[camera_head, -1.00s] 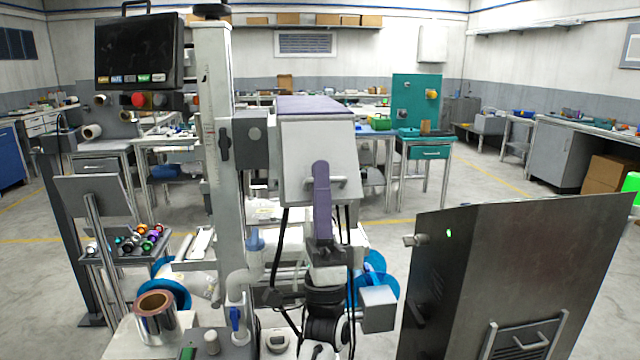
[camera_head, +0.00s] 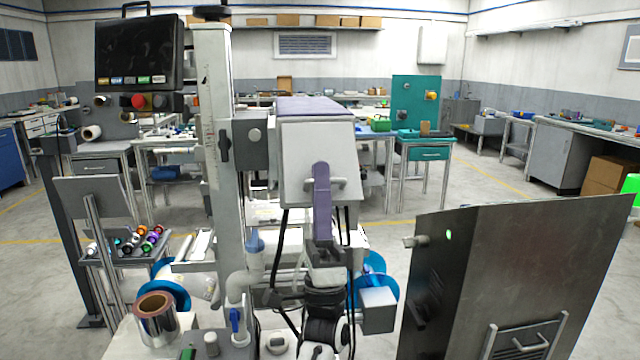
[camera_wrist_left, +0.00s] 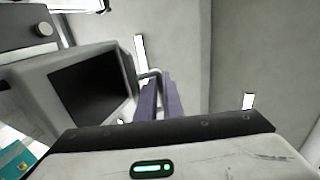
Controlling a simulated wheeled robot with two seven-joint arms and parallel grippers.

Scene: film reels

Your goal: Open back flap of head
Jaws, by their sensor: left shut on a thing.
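The head is a white box with a purple top (camera_head: 315,106), mounted on a tall white column in the middle of the head view. Its pale flap (camera_head: 305,150) faces me, with a metal bar handle (camera_head: 341,184) low on it. My left gripper (camera_head: 320,168) reaches up from below, its purple fingers at the handle. In the left wrist view the fingers (camera_wrist_left: 157,80) are shut on the handle (camera_wrist_left: 150,74), beside a pale box with a dark face (camera_wrist_left: 92,87). Whether the flap is ajar I cannot tell. My right gripper is not in view.
A dark metal cabinet (camera_head: 510,270) stands close on the right. A black screen (camera_head: 138,52) hangs at upper left. A copper-coloured roll (camera_head: 155,305) and blue reels (camera_head: 377,280) sit low around the machine. Black cables hang below the head. Open floor lies behind on the right.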

